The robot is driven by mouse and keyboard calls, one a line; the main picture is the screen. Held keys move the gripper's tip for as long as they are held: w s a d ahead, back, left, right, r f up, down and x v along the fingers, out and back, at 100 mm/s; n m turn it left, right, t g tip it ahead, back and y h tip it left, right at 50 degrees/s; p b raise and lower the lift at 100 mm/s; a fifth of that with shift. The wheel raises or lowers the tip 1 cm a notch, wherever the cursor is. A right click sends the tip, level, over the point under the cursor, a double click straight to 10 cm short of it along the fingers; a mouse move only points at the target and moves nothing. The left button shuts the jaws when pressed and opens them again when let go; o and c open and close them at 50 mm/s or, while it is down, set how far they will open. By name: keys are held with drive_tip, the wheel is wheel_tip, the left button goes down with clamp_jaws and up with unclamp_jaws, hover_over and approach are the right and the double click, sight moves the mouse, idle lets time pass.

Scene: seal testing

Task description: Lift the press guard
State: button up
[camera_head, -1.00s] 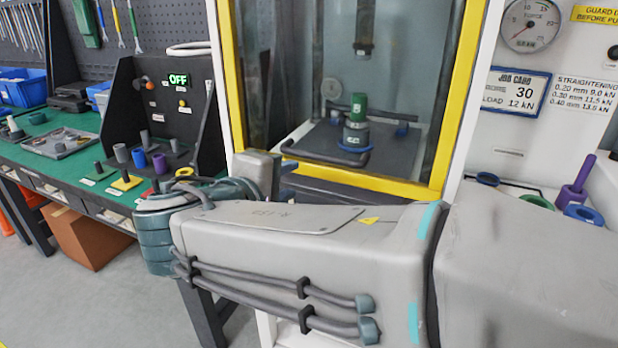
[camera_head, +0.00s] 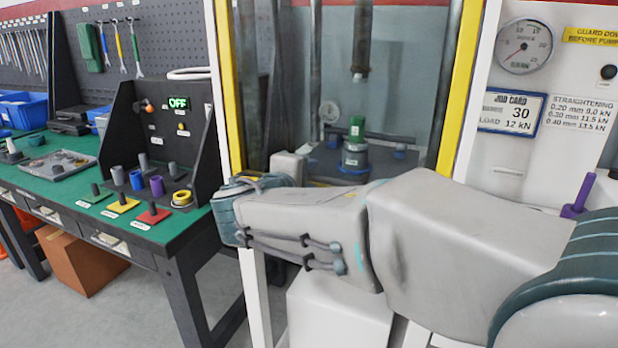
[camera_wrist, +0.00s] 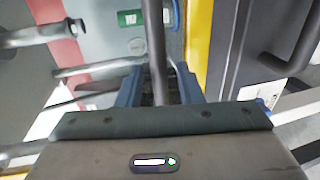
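The press guard (camera_head: 232,95) is a clear panel in a yellow frame on the front of the white press. Its right yellow edge (camera_head: 458,90) shows too; its lower edge is hidden behind my arm in the head view. In the wrist view a yellow strip of the frame (camera_wrist: 196,40) runs beside a dark bar, the guard's handle (camera_wrist: 155,35). My gripper (camera_wrist: 158,75) has its two blue-grey fingers on either side of that bar. I cannot tell whether they press on it. In the head view the fingers are hidden.
Behind the guard a green part (camera_head: 357,128) stands on a collar under the ram (camera_head: 360,50). A green bench (camera_head: 60,190) with coloured stands and a black control box (camera_head: 125,120) is at the left. A purple post (camera_head: 580,197) stands at the right.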

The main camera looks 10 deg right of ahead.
drive_tip(key=shift+w+d, duration=0.15)
clamp_jaws()
drive_tip(key=shift+d, duration=0.1)
wheel_tip(320, 180, up, 26)
drive_tip(key=p, duration=1.3)
drive_tip(key=shift+r, duration=0.25)
unclamp_jaws()
